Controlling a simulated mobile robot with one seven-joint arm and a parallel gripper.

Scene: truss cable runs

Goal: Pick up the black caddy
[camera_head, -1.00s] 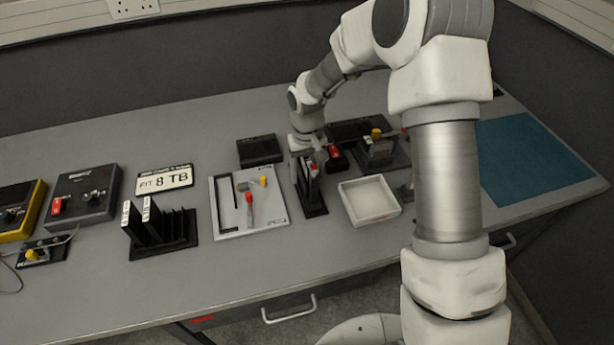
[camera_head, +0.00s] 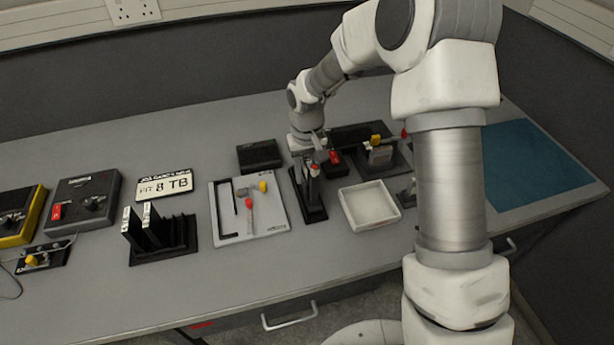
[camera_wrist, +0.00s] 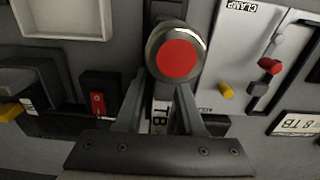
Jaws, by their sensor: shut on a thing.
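In the head view my gripper (camera_head: 312,160) points down over a narrow black stand (camera_head: 315,213) in the middle of the bench. The caddy is upright there and mostly hidden by the fingers. I cannot tell whether it is clear of the stand. A round red disc with a metal rim (camera_wrist: 178,58) stands just beyond the fingertips in the wrist view.
A black rack (camera_head: 165,252) with two upright caddies stands to the left. A grey tool board (camera_head: 258,225), a white tray (camera_head: 350,207) and a black box with a red switch (camera_head: 335,158) surround the stand closely. The front bench strip is clear.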

